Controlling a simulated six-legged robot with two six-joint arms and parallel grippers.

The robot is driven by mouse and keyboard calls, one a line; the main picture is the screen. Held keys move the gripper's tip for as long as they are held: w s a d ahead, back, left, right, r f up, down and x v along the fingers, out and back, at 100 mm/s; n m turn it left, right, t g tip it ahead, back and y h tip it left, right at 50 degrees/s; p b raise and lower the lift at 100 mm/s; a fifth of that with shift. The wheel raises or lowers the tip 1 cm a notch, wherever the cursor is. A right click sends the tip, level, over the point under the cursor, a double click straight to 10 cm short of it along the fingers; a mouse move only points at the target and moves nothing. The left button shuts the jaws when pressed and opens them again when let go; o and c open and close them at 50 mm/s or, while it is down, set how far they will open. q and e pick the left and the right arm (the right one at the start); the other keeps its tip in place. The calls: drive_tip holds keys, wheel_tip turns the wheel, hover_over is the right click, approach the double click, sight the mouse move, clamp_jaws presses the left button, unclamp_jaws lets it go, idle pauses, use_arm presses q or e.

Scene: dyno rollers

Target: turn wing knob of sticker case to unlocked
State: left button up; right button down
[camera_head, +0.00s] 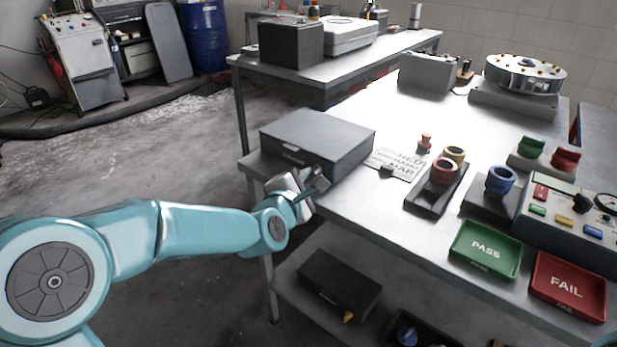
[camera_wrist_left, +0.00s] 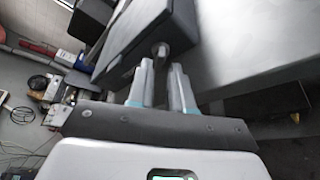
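The sticker case, which I take to be the dark grey box (camera_head: 318,138), sits shut on the near left part of the workbench, with a small label plate on its front. My left gripper (camera_head: 316,186) is at the case's front face, near its right end. In the left wrist view a small dark knob (camera_wrist_left: 161,50) stands out from the case (camera_wrist_left: 140,30). The fingers of the left gripper (camera_wrist_left: 162,75) are apart, and the knob shows in line with the gap, at or just beyond the tips. Contact and the knob's turn angle cannot be told. My right gripper is out of view.
A printed sheet (camera_head: 397,163) lies right of the case. A dark holder (camera_head: 428,203) with ring parts, a green PASS tray (camera_head: 486,249) and a red FAIL tray (camera_head: 568,286) stand farther right. Another black case (camera_head: 340,284) is on the lower shelf.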

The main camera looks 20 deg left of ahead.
use_arm(q)
drive_tip(key=shift+x, duration=1.2)
clamp_jaws()
